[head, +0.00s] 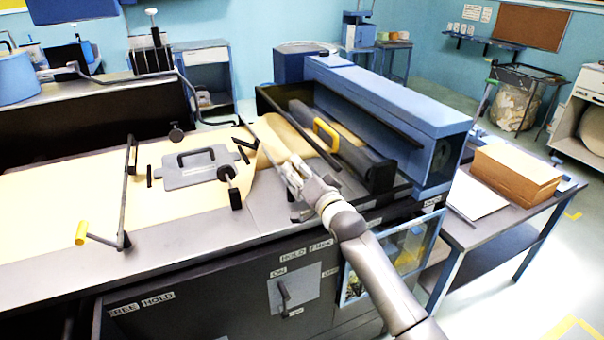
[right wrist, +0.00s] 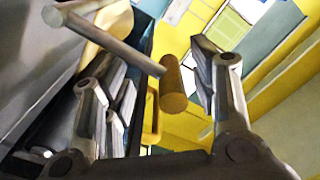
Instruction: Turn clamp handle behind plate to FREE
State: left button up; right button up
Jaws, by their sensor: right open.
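The grey plate (head: 195,168) with a black handle lies flat on the kraft paper. A clamp lever (right wrist: 110,40) with an ochre cylindrical grip (right wrist: 173,88) shows in the right wrist view. My right gripper (right wrist: 157,80) is open, and the grip appears between its fingers, closer to the right one; contact cannot be told. In the head view my right gripper (head: 292,172) is right of the plate and hides much of this area. HOLD and FREE labels (head: 306,250) are on the front face below. My left gripper is not in view.
Another lever with a yellow grip (head: 82,233) stands at the bench's left. Black knobs (head: 229,174) stand beside the plate. A trough with a yellow handle (head: 327,135) and a blue housing (head: 395,115) lie to the right. A switch lever (head: 284,292) is on the front panel.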

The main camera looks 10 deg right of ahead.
jog(key=shift+s+d, duration=0.25)
jog(key=v, duration=1.1)
jog(key=shift+s, duration=0.25)
jog(key=shift+a, duration=0.15)
